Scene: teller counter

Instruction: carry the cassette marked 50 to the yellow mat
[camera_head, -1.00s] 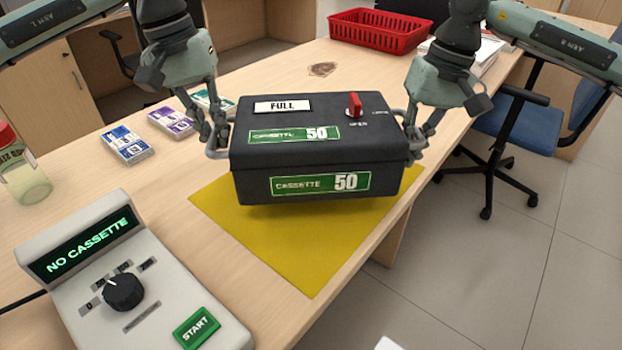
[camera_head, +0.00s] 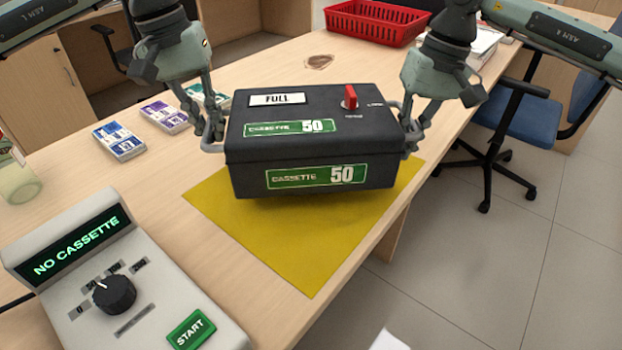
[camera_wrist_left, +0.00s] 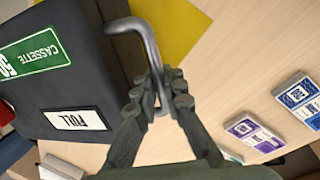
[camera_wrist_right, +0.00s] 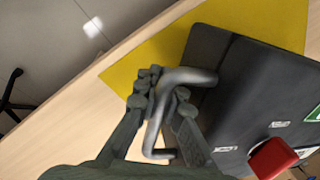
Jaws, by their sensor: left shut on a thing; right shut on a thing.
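The black cassette marked 50 (camera_head: 300,150) has green labels, a white FULL plate (camera_head: 277,99) and a red knob (camera_head: 350,97) on its lid. It is over the back part of the yellow mat (camera_head: 300,240), seemingly just above it; its underside is hidden. My left gripper (camera_head: 210,140) is shut on the cassette's left metal handle (camera_wrist_left: 150,50). My right gripper (camera_head: 412,140) is shut on the right metal handle (camera_wrist_right: 165,110). The cassette looks about level.
A grey machine (camera_head: 150,290) reading NO CASSETTE stands at front left. Banknote bundles (camera_head: 119,141) lie left of the cassette, and a jar (camera_head: 15,180) is at the left edge. A red basket (camera_head: 375,24) is at the back. The counter's right edge is close to the mat.

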